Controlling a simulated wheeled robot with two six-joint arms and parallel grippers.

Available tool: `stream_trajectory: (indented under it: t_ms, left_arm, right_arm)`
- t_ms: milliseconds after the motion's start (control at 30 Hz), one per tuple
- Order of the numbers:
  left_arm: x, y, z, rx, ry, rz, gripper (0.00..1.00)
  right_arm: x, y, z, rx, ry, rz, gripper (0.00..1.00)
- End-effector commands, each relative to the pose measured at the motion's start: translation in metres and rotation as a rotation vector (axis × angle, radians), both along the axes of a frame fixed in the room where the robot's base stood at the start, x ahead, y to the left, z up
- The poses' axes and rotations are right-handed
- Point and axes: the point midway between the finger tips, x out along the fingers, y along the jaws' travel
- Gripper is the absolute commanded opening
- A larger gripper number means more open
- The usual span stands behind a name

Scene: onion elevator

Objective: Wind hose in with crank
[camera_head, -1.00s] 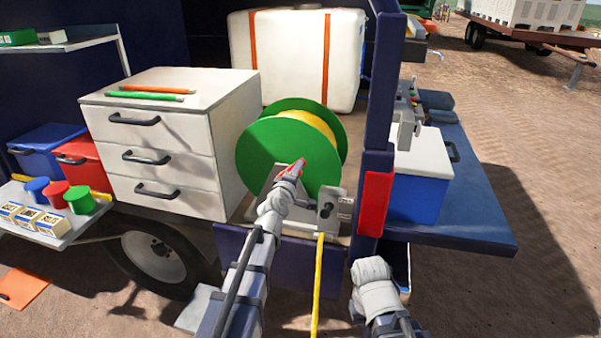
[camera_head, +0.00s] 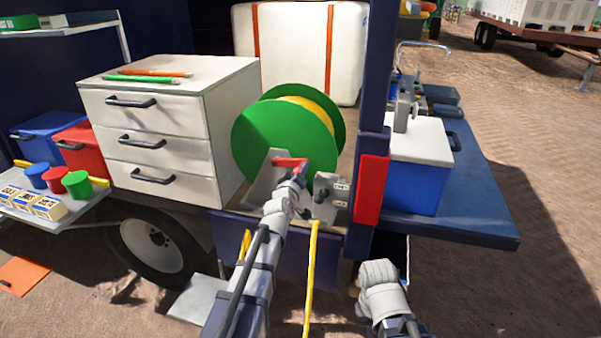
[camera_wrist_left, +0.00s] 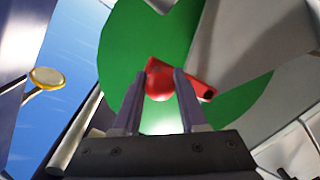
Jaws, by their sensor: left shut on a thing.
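A green reel (camera_head: 270,140) with yellow hose (camera_head: 318,110) wound on it stands on the truck bed. Its red crank (camera_head: 290,162) is on the near side. More yellow hose (camera_head: 310,270) hangs down over the bed's front edge. My left gripper (camera_wrist_left: 158,90) is shut on the red crank knob (camera_wrist_left: 159,82), with a finger on each side, in front of the green reel disc (camera_wrist_left: 130,45). In the head view my left wrist hides part of the reel stand. My right arm is low at the right; its gripper does not show.
A grey box with fittings (camera_head: 328,197) sits right of the crank. A dark post with a red panel (camera_head: 372,190) stands beside it. A white drawer cabinet (camera_head: 165,130) is left of the reel. A blue cooler (camera_head: 418,185) stands on the right shelf.

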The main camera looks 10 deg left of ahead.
Motion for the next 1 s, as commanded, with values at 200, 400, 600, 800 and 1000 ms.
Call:
stream_trajectory:
  t_ms: [200, 400, 600, 800, 1000]
  left_arm:
    - [0.0003, 0.0013, -0.0003, 0.015, -0.003, 0.002, 0.00]
    - [0.0005, 0.0012, -0.0002, 0.015, -0.003, 0.002, 0.00]
    - [0.0005, 0.0010, -0.0003, 0.014, -0.003, 0.001, 0.55]
    - [0.0004, 0.0007, -0.0007, 0.013, -0.001, 0.000, 0.71]
    - [-0.0003, 0.0005, -0.0007, 0.012, -0.001, 0.000, 0.71]
  right_arm:
    - [0.0000, 0.0000, -0.0011, 0.000, 0.000, 0.000, 0.00]
    - [0.0000, 0.0000, -0.0009, 0.000, 0.000, 0.000, 0.00]
    - [0.0000, 0.0000, -0.0009, 0.000, 0.000, 0.000, 0.00]
    - [0.0000, 0.0000, -0.0010, 0.000, 0.000, 0.000, 0.00]
    - [0.0000, 0.0000, -0.0010, 0.000, 0.000, 0.000, 0.00]
